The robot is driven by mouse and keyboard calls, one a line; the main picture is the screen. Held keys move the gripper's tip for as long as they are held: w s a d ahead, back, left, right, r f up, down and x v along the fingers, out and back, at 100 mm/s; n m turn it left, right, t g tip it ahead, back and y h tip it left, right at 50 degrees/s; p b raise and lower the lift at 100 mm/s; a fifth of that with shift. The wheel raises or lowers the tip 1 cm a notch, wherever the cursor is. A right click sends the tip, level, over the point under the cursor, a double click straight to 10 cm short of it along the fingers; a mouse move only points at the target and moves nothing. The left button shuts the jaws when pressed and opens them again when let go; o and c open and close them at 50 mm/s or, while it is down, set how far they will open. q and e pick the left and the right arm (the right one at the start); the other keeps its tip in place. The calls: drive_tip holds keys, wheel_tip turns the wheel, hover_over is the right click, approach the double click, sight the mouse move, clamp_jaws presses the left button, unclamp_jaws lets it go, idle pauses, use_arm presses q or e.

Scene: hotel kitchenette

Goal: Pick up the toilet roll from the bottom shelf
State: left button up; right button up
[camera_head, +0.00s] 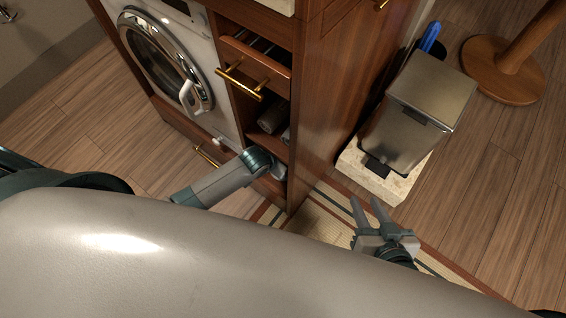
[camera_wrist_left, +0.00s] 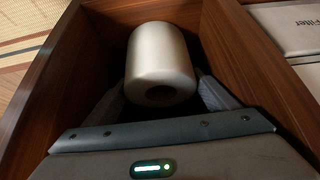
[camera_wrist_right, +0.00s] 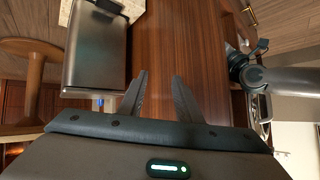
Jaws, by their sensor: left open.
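In the head view my left gripper (camera_head: 276,170) reaches into the low opening of the wooden cabinet (camera_head: 335,85), and the toilet roll there cannot be made out. My right gripper (camera_head: 367,208) is open and empty above the mat, right of the cabinet; its fingers also show in the right wrist view (camera_wrist_right: 159,80).
A rolled item (camera_head: 272,116) lies on the shelf above. A drawer with a brass handle (camera_head: 240,84) juts out over it. A washing machine (camera_head: 165,60) stands left. A metal bin (camera_head: 410,110) stands right of the cabinet. Boxes (camera_wrist_left: 285,30) adjoin the compartment's right wall.

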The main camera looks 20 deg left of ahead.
use_arm(q)
drive_tip(key=c, duration=0.9)
drive_tip(key=shift+o, duration=0.2)
drive_tip(key=shift+r, duration=0.1)
drive_tip(key=shift+s+a+r, duration=0.15)
drive_tip(key=shift+s+r, duration=0.15)
drive_tip(key=s+r, duration=0.1)
drive_tip(key=s+a+r+p, duration=0.1)
drive_tip(key=shift+s, duration=0.35)
drive_tip(key=s+a+r+p, duration=0.1)
drive_tip(key=s+r, duration=0.1)
drive_tip(key=s, duration=0.3)
drive_tip(key=s+a+r+p, duration=0.1)
drive_tip(key=s+a+r, duration=0.1)
drive_tip(key=s, duration=0.3)
drive_tip(key=shift+a+r+p, duration=0.25)
drive_tip(key=shift+r+p, duration=0.15)
drive_tip(key=shift+r, duration=0.25)
use_arm(e)
drive_tip(key=s+d+f+g+h, duration=0.2)
drive_tip(key=s+d+f+g, duration=0.1)
drive_tip(key=s+d+g, duration=0.1)
drive_tip(key=shift+s+d+f, duration=0.2)
drive_tip(key=shift+d, duration=0.2)
use_arm(q)
drive_tip(key=shift+w, duration=0.1)
